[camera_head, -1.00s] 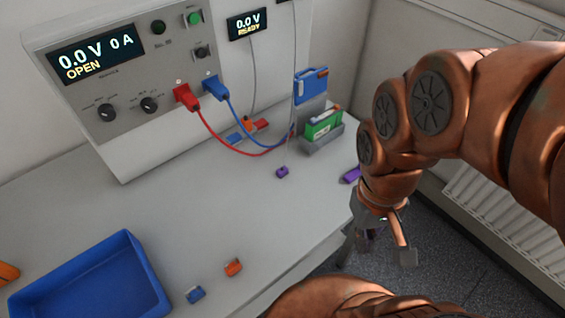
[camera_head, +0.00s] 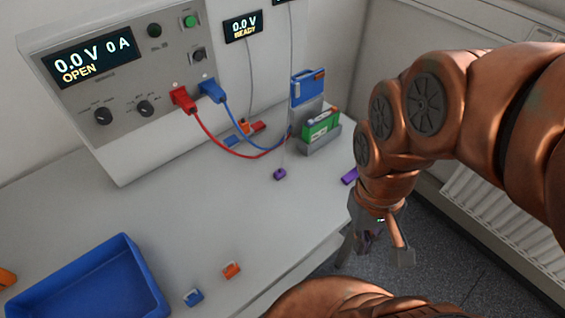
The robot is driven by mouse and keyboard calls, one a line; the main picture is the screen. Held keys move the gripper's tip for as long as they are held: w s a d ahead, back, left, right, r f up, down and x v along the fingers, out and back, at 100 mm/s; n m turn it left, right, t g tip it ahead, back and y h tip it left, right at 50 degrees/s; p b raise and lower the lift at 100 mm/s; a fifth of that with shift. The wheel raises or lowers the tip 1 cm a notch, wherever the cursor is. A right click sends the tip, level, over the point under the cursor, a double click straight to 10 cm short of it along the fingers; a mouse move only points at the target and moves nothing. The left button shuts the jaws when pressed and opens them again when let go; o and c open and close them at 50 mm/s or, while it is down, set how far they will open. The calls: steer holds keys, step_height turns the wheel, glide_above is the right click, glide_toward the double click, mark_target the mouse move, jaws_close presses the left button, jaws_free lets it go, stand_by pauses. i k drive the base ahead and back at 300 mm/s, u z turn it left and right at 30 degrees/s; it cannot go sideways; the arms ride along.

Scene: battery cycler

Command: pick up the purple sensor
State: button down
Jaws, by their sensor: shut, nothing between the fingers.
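A small purple block (camera_head: 279,174) sits on the grey table below the hanging cables; a thin cable runs down to it from the top of the view. A second, longer purple piece (camera_head: 350,176) lies near the table's right edge, beside my arm. I cannot tell for certain which of them is the sensor. My gripper (camera_head: 369,240) points down past the table's right edge, over the floor. It is shut and empty, small and dark in the picture, and partly hidden by my wrist. It is apart from both purple pieces.
A cycler panel (camera_head: 130,75) stands at the back with red and blue leads. A grey holder (camera_head: 322,144) with a green battery stands at the back right. A blue bin (camera_head: 152,285), a blue clip (camera_head: 193,297) and an orange clip (camera_head: 231,270) are in front. The table's middle is clear.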

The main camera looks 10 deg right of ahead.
mark_target(279, 174)
steer(key=u, duration=2.95)
steer(key=k, duration=0.55)
steer(key=z, duration=0.7)
